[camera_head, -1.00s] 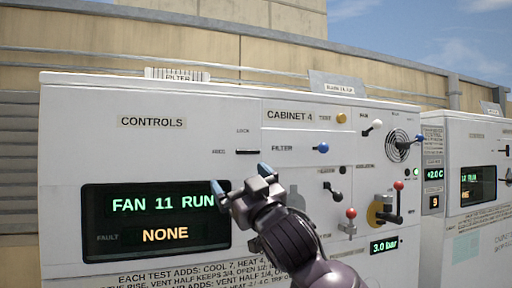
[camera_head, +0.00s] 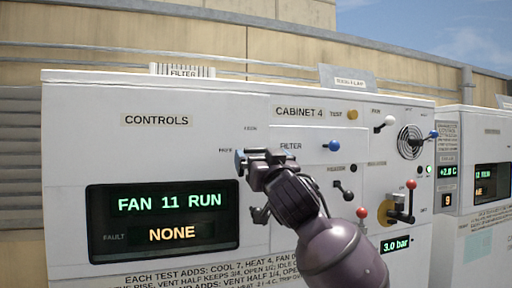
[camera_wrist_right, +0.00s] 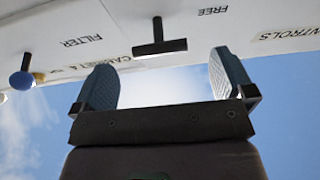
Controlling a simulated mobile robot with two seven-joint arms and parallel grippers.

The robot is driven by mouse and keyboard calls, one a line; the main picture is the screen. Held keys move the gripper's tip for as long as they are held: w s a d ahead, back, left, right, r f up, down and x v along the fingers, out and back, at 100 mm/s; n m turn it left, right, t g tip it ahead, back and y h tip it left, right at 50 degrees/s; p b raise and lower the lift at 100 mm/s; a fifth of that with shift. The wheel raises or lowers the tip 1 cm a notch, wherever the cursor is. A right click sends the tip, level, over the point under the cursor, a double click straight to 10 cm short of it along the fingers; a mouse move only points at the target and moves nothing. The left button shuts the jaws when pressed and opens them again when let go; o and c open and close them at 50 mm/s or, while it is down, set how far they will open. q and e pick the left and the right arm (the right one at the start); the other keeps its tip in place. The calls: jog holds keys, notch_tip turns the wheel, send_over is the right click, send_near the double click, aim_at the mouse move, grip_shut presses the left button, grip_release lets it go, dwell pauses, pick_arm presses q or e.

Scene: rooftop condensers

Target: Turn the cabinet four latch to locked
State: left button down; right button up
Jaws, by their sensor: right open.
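The cabinet four latch (camera_wrist_right: 160,47) is a black bar handle on a short stem. It shows in the right wrist view, near the FREE label (camera_wrist_right: 212,11). In the head view my right gripper hides it, below the LOCK label and beside the FREE label. My right gripper (camera_head: 264,157) is in front of the white control panel (camera_head: 75,140). In the wrist view my right gripper (camera_wrist_right: 164,85) is open and empty, with the latch ahead of the gap between its fingers, apart from them. My left gripper is not in view.
The display (camera_head: 165,221) reads FAN 11 RUN and NONE. The blue filter knob (camera_head: 334,146) is right of my gripper. A yellow test button (camera_head: 352,114), a white switch (camera_head: 388,122) and red-tipped levers (camera_head: 411,185) are further right. A second cabinet (camera_head: 480,140) stands at the right.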

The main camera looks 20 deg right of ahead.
aim_at(257, 152)
jog(key=shift+p+x, duration=0.5)
jog(key=shift+x, duration=1.8)
jog(key=shift+c, duration=0.5)
jog(key=c, duration=0.7)
jog(key=shift+c, duration=0.2)
